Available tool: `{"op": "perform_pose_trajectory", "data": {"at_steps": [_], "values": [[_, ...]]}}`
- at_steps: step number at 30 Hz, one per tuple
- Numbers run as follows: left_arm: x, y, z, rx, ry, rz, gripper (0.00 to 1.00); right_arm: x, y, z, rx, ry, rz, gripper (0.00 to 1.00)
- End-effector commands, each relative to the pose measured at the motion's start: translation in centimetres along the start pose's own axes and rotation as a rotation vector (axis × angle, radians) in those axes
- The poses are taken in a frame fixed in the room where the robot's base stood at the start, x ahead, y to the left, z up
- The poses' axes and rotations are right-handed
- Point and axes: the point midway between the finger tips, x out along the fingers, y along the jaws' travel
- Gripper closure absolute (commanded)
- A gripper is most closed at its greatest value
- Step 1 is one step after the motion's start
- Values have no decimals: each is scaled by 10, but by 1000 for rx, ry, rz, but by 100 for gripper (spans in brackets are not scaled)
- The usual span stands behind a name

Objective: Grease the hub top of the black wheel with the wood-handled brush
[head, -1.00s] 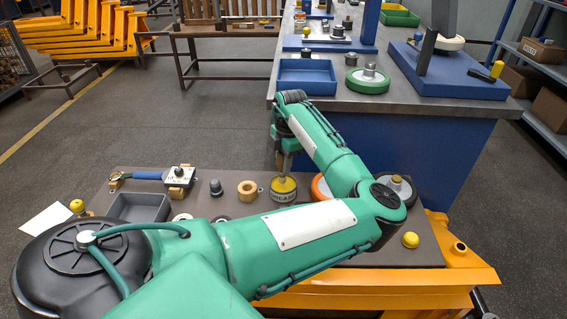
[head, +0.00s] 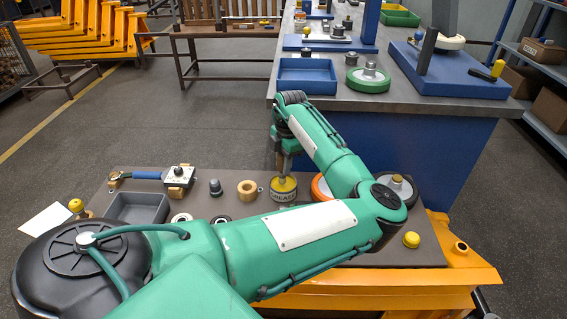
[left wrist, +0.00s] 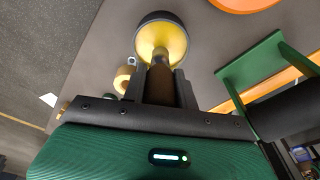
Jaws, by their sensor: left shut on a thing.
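My left gripper (head: 285,155) is shut on the wood-handled brush, and its brown handle (left wrist: 161,82) shows between the fingers in the left wrist view. In the left wrist view the tin (left wrist: 143,30) is dark outside and yellow inside. The bristles are hidden or too small to tell. The black wheel (head: 410,189) lies at the right of the brown bench top, partly hidden by my left arm. Its hub top looks tan. My right gripper is not in view.
An orange wheel (head: 319,188) lies between tin and black wheel, partly behind my arm. A wooden ring (head: 248,190), a dark fitting (head: 215,187) and a grey tray (head: 138,208) stand left of the tin. A yellow knob (head: 411,240) sits near the right front.

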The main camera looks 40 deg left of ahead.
Motion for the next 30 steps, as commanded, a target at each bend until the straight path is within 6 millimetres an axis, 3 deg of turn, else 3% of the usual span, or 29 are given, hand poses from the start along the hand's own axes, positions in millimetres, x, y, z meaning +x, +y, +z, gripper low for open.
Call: {"op": "perform_pose_trajectory", "data": {"at_steps": [30], "values": [[12,0,1,0,0,0,94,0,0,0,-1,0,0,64]]}}
